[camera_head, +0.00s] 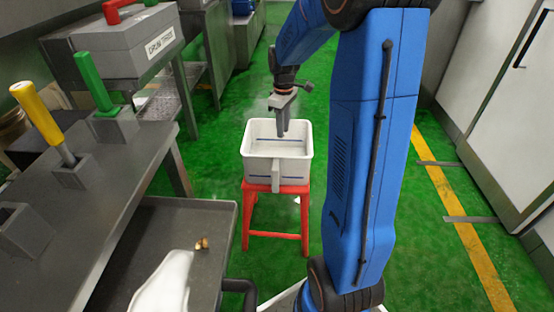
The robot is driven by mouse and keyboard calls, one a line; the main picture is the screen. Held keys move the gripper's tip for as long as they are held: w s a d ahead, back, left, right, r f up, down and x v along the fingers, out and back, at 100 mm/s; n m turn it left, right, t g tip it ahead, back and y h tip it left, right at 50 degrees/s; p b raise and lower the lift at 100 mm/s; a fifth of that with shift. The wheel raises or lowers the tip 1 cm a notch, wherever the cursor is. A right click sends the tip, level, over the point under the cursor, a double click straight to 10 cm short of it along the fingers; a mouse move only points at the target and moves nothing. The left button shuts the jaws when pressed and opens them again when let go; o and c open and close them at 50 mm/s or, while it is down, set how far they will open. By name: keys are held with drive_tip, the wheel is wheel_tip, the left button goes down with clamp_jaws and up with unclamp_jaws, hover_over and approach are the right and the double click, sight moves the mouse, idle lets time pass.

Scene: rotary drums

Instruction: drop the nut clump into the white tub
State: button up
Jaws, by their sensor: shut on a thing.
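My gripper (282,128) points down over the white tub (251,165), with its fingertips at or just above the opening. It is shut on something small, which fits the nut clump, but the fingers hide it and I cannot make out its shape. The tub is open-topped and stands upright on a red stool; the part of its floor that shows looks bare. A small golden-brown lump (202,243) lies on the grey tray at the lower left, apart from my gripper; I cannot tell whether it is another clump.
The grey tray (215,212) also holds a white patch (165,285). The red stool (275,234) stands on green floor. A bench at left carries yellow (38,115) and green (95,82) handles. A grey drum-tray box (120,45) stands behind. Floor right of my arm is clear.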

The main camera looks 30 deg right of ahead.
drive_tip(key=o, duration=1.1)
wheel_tip(320, 180, up, 17)
drive_tip(key=shift+r, duration=0.15)
idle(0.4)
drive_tip(key=s+a+m+t, duration=0.1)
drive_tip(key=s+a+m, duration=0.1)
drive_tip(key=s+a, duration=0.45)
drive_tip(key=s+a+m+t, duration=0.1)
drive_tip(key=s+a, duration=0.3)
drive_tip(key=s, duration=0.5)
drive_tip(key=s+a+f+m+t, duration=0.1)
drive_tip(key=s+a+f, duration=0.1)
drive_tip(key=s, duration=0.5)
drive_tip(key=s+a+f+m+t, duration=0.1)
drive_tip(key=s+a+f+m, duration=0.1)
drive_tip(key=s, duration=0.5)
wheel_tip(320, 180, down, 2)
drive_tip(key=shift+s+a+f+t, duration=0.2)
drive_tip(key=shift+s+a+t, duration=0.2)
drive_tip(key=shift+a, duration=0.25)
